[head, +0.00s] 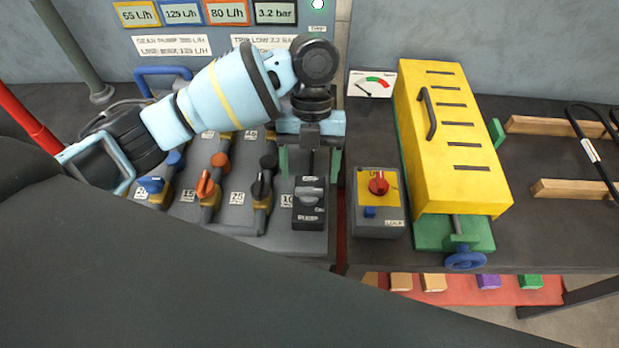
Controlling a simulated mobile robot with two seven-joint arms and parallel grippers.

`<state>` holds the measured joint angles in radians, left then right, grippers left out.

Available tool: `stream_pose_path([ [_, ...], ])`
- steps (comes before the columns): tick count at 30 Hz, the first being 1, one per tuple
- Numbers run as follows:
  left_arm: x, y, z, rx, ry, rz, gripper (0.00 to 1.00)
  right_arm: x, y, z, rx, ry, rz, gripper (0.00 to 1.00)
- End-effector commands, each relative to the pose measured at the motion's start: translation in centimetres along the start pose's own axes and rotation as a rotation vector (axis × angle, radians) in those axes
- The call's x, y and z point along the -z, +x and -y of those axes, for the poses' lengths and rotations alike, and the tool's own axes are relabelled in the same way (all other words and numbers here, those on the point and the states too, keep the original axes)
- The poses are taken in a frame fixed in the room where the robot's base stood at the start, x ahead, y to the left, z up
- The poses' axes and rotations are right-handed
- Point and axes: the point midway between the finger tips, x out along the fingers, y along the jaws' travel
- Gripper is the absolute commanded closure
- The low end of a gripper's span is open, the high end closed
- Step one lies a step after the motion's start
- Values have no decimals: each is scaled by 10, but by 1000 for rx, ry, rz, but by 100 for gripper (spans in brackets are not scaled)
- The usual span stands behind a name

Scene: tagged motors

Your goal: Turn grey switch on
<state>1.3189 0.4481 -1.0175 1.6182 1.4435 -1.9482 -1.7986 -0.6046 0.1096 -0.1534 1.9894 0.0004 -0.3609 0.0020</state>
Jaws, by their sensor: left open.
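The grey switch (310,194) is a grey rotary knob on a small black box with white lettering, at the front right of the grey panel. My left gripper (311,165) comes in from the left and points down just behind and above the grey knob. Its jaws are open, with a fingertip on each side, and nothing shows between them. I cannot tell whether it touches the box. My right gripper is not in view.
Left of the switch are black (262,187), orange (206,186) and blue (151,185) valve handles. To the right stands a grey box with a red knob (379,183), then a yellow slotted cover (452,135). A gauge (371,84) lies behind.

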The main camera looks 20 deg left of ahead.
Motion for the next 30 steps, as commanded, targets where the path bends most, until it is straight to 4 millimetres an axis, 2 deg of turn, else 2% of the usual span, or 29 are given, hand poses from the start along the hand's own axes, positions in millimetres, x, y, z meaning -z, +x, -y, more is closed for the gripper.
stream_pose_path([
  [3, 0, -19, 0, 1, 0, 1, 29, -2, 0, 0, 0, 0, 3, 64],
  [9, 0, -36, 0, 0, 0, 0, 29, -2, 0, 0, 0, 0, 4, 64],
  [30, 0, -38, 0, 0, 0, -1, 29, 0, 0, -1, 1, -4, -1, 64],
])
